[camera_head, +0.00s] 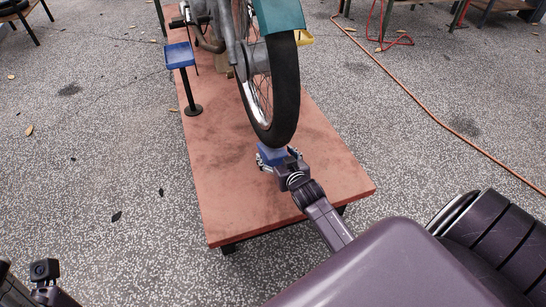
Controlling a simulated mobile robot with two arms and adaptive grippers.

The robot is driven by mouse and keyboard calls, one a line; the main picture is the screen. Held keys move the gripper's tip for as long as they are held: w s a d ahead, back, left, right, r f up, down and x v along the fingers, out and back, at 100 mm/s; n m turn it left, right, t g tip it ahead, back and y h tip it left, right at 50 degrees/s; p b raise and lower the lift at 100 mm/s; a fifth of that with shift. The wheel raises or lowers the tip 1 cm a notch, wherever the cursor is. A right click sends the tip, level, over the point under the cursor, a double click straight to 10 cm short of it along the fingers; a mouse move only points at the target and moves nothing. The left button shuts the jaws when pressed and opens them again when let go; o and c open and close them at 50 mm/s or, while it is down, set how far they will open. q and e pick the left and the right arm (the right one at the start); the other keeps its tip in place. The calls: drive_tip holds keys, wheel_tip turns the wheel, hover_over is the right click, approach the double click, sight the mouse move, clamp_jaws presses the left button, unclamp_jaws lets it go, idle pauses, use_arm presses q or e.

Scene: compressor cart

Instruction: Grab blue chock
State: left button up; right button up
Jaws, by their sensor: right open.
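The blue chock (271,154) sits on the reddish platform (225,215), directly below and close to the black tyre of the front wheel (284,85). My right gripper (277,162) is at the chock, with its fingers open on either side of it. Part of the chock is hidden behind the gripper, and I cannot tell whether the fingers touch it. At the lower left edge, part of my left arm (45,275) shows, but its gripper fingers do not.
A blue-topped stand (180,56) with a black post and round base is on the platform's left side. An orange hose (440,125) runs over the speckled ground at right. A yellow piece (304,38) shows behind the wheel. The platform's front area is clear.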

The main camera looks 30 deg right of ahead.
drive_tip(key=shift+b+x, duration=0.5)
drive_tip(key=shift+x, duration=1)
drive_tip(key=shift+c, duration=0.4)
drive_tip(key=c, duration=1.5)
drive_tip(key=shift+c, duration=0.2)
